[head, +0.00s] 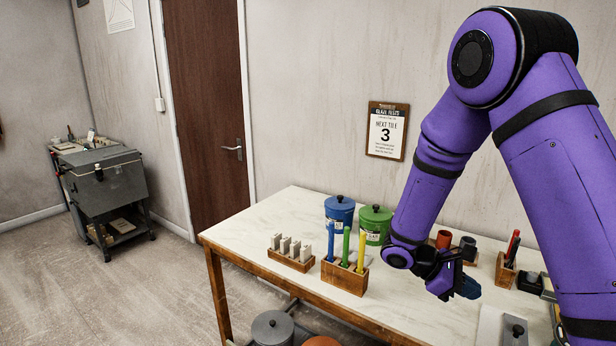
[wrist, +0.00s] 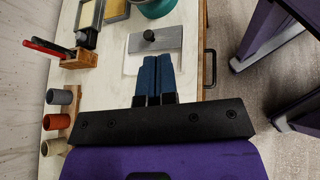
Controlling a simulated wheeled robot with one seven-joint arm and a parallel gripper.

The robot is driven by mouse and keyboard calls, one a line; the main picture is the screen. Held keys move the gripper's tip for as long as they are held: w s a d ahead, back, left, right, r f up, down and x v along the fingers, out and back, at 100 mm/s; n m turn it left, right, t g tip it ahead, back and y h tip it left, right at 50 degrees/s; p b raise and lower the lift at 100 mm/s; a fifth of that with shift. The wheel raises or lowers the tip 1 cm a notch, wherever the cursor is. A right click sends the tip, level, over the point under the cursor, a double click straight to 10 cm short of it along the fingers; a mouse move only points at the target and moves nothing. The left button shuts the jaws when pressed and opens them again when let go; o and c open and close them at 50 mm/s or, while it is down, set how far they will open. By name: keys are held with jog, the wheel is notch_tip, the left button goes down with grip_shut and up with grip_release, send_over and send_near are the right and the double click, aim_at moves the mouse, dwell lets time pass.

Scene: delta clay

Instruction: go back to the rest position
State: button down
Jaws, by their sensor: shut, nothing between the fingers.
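My gripper (head: 467,287) is above the right part of the white-topped table (head: 252,224), at the end of my purple arm. In the wrist view its two blue fingers (wrist: 158,57) lie side by side, shut with nothing between them. They point toward a grey slab with a dark knob (wrist: 155,38), which lies on a pale board. My gripper seems apart from the things on the table.
Left of my gripper stand a wooden block with blue, green and yellow tools (head: 344,276), a rack of pale tiles (head: 291,253), a blue canister (head: 340,211) and a green canister (head: 374,222). Small cups (wrist: 57,121) and a pen holder (wrist: 80,58) stand nearby.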

jog(key=s+a+r+m+t+y, duration=0.2)
jog(key=s+r+m+t+y, duration=0.2)
jog(key=s+r, duration=0.7)
jog(key=s+a+r+m+t+y, duration=0.3)
jog(key=s+r+m+t+y, duration=0.2)
jog(key=s+r, duration=0.5)
jog(key=shift+s+r+m+y, duration=0.4)
jog(key=shift+r+m+y, duration=0.95)
jog(key=shift+r, duration=1.2)
